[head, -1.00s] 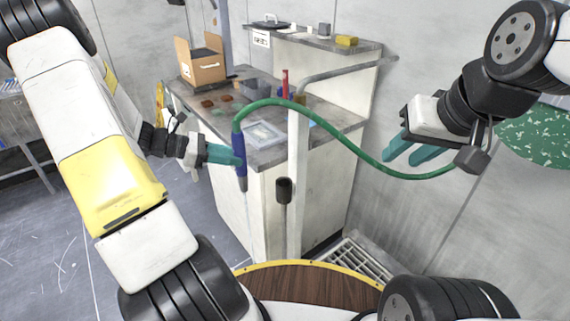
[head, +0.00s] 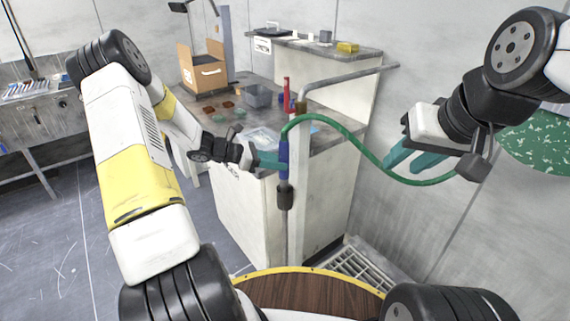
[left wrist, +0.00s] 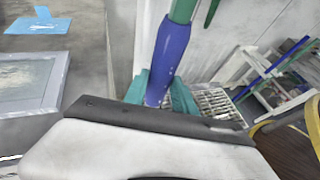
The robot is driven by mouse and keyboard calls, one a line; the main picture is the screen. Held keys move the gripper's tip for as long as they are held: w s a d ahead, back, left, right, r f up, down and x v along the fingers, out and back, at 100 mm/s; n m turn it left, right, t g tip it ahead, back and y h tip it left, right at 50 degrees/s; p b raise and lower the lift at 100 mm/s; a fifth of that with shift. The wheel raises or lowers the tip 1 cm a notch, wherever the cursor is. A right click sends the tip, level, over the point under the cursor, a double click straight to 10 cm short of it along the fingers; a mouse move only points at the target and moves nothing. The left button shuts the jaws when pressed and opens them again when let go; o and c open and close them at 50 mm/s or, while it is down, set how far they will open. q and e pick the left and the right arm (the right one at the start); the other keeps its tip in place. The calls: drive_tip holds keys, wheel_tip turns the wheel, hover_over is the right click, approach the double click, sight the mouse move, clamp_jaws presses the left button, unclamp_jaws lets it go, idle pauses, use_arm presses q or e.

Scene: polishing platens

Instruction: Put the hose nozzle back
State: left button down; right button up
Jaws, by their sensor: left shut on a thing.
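The hose nozzle (head: 283,158) is a blue grip on the end of a green hose. My left gripper (head: 272,160) is shut on it and holds it about upright, directly above the black cup holder (head: 285,196). The nozzle's lower tip is hidden; it seems to be in the holder's mouth, but I cannot tell how deep. In the left wrist view the blue nozzle (left wrist: 166,58) stands between the teal fingers (left wrist: 162,92). My right gripper (head: 405,155) is open and empty at the right, with the green hose (head: 345,128) passing close by it.
A pale post with a grey rail (head: 345,84) stands beside the holder. Behind is a worktop with a cardboard box (head: 204,70), a grey bin (head: 258,96), a red bottle (head: 286,95) and a clear tray (head: 262,138). A floor grate (head: 358,266) lies at lower right.

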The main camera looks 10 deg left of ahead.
use_arm(q)
wheel_tip(320, 180, down, 4)
drive_tip(key=shift+f, duration=0.2)
drive_tip(key=shift+w+d+f, duration=0.1)
drive_tip(key=shift+w+f, duration=0.05)
drive_tip(key=shift+f, duration=0.3)
drive_tip(key=shift+f, duration=0.2)
drive_tip(key=c, duration=1)
unclamp_jaws()
